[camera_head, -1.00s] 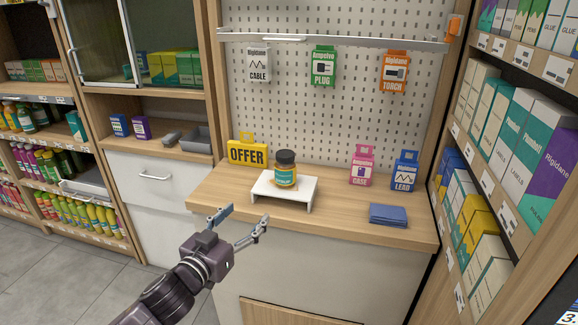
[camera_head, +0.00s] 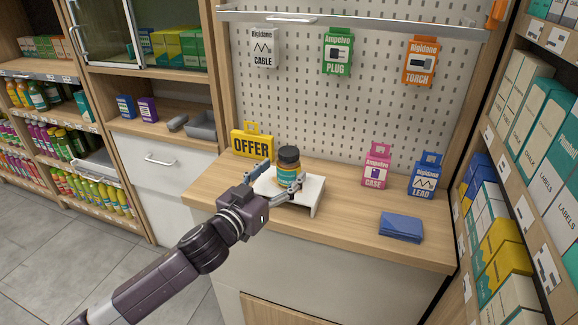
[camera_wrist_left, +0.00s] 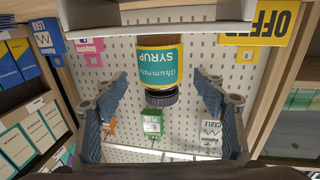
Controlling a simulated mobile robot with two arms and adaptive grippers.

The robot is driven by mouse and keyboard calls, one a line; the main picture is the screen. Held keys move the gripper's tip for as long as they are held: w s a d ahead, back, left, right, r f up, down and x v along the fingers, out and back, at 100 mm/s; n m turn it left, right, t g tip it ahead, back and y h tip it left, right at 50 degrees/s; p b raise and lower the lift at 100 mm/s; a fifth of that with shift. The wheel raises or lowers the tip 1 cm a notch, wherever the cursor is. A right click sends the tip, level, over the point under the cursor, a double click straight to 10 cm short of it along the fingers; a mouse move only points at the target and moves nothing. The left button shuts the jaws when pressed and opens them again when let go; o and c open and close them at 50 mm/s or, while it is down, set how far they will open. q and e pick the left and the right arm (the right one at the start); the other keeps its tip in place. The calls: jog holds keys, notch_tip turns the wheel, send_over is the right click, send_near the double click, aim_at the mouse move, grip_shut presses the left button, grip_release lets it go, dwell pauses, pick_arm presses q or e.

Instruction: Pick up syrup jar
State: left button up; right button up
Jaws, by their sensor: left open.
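The syrup jar (camera_head: 288,160) has a dark lid and a teal and yellow label. It stands upright on a small white stand (camera_head: 313,195) on the wooden counter. In the left wrist view the jar (camera_wrist_left: 158,65) appears upside down, with "SYRUP" on its label. My left gripper (camera_head: 277,178) is open at the front of the stand, with its fingers to either side of the jar. In the wrist view a gap shows between the jar and each finger. The jar's lower part is partly hidden in the head view. My right gripper is not in view.
A yellow OFFER sign (camera_head: 252,144) stands left of the stand. A pink box (camera_head: 376,166), a blue box (camera_head: 424,178) and a folded blue cloth (camera_head: 401,226) are on the right of the counter. A pegboard (camera_head: 380,120) with hanging packs rises behind.

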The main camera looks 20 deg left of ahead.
aim_at(282, 170)
pick_arm(q)
jog(key=x, duration=0.3)
jog(key=shift+w+r+p, duration=0.15)
jog(key=shift+w+p, duration=0.2)
jog(key=shift+w+d, duration=0.1)
jog(key=shift+w, duration=0.15)
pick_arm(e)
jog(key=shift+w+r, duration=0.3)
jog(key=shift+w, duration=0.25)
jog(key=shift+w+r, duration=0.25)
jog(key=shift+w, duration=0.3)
pick_arm(q)
jog(key=c, duration=1.5)
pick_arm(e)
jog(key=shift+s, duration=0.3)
